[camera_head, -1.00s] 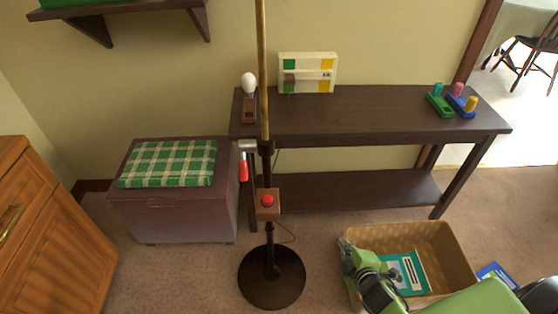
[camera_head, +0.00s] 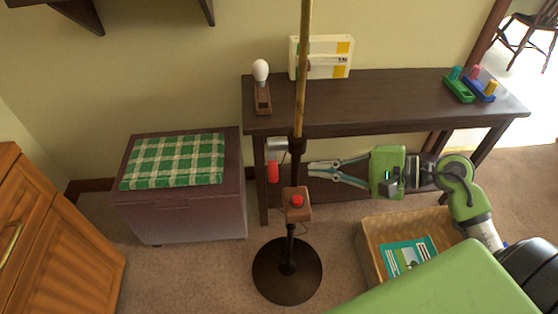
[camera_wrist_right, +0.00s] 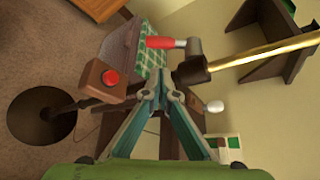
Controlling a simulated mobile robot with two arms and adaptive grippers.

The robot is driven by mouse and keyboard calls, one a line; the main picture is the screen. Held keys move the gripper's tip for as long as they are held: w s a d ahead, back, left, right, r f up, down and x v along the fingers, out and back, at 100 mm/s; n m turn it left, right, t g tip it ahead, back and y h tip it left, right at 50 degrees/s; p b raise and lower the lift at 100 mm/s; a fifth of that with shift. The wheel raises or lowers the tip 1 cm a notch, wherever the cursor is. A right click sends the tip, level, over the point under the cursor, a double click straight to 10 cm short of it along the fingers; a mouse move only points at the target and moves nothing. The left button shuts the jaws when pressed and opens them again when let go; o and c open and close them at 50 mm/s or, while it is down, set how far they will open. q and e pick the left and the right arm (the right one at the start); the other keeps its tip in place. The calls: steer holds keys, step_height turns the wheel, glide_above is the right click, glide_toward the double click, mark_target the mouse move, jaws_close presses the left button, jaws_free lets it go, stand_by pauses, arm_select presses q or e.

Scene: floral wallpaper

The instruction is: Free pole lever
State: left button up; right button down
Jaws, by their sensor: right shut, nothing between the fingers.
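A stand has a brass upper pole (camera_head: 304,60), a dark collar (camera_head: 298,146) and a round black base (camera_head: 287,270). A lever with a red handle (camera_head: 272,171) hangs at the collar's left side. The lever also shows in the right wrist view (camera_wrist_right: 160,43), beyond my fingertips. A wooden box with a red button (camera_head: 297,202) sits lower on the pole. My right gripper (camera_head: 312,169) is shut and empty, pointing left just right of the pole, below the collar. It also shows in the wrist view (camera_wrist_right: 161,84). My left gripper is not in view.
A dark table (camera_head: 400,100) stands behind the pole, bearing a bulb on a wooden stand (camera_head: 262,90), a white box (camera_head: 330,57) and coloured pegs. A chest with a checked cushion (camera_head: 175,160) is left. A wicker basket (camera_head: 372,245) stands right, below my arm.

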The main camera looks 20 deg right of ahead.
steer(key=x, duration=0.7)
steer(key=shift+w+a+f+p, duration=0.2)
steer(key=shift+a+p, duration=0.1)
steer(key=shift+p, duration=0.1)
steer(key=shift+w+a+f, duration=0.2)
steer(key=shift+w+a, duration=0.15)
steer(key=shift+a, duration=0.1)
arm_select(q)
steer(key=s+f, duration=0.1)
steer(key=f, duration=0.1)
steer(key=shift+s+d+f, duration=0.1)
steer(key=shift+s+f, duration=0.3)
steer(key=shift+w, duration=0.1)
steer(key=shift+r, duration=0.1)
arm_select(e)
steer(key=shift+d, duration=0.2)
